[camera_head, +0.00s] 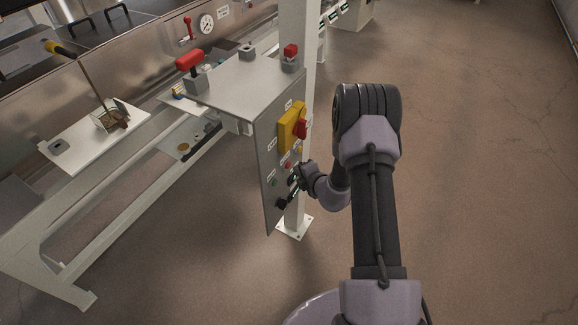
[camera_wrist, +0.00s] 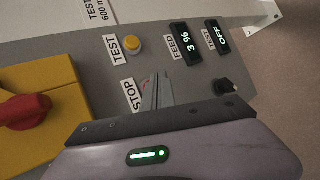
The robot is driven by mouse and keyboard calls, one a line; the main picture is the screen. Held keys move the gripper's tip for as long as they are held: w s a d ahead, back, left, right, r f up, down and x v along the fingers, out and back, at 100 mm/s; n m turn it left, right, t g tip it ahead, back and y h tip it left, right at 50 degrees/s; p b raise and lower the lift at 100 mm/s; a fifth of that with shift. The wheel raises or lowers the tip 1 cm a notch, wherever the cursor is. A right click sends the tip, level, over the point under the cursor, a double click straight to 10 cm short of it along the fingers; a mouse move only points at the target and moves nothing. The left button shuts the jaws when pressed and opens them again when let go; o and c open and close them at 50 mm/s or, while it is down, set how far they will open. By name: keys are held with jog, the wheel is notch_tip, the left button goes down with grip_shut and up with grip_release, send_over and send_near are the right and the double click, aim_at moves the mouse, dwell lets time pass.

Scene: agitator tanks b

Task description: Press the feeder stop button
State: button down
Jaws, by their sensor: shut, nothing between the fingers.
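The grey control panel (camera_head: 268,150) stands upright on a white post. In the wrist view a STOP label (camera_wrist: 131,95) lies left of my shut gripper (camera_wrist: 157,80). A small red button (camera_wrist: 147,85) shows partly beside the fingertips, which hide much of it. In the head view my gripper (camera_head: 297,174) is close to the panel's lower half. Its fingers hold nothing. I cannot tell whether the fingertips touch the red button.
The yellow TEST button (camera_wrist: 133,44), the FEED display (camera_wrist: 190,42) reading 3 %, a display reading OFF (camera_wrist: 217,33) and a black knob (camera_wrist: 225,87) are nearby. A yellow box with a red switch (camera_wrist: 25,110) juts out at left. Open floor (camera_head: 470,150) lies right.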

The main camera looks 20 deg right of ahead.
jog(key=shift+w+a, duration=0.1)
dwell(0.5)
jog(key=shift+w+a, duration=0.15)
jog(key=shift+w, duration=0.1)
jog(key=shift+w+a, duration=0.3)
jog(key=shift+w, duration=0.05)
dwell(0.7)
jog(key=shift+s+d, duration=0.55)
jog(key=shift+s, duration=0.15)
jog(key=s+d, duration=0.1)
jog(key=s, duration=0.1)
jog(key=s+d+p, duration=0.1)
jog(key=s+d, duration=0.1)
dwell(0.5)
dwell(0.3)
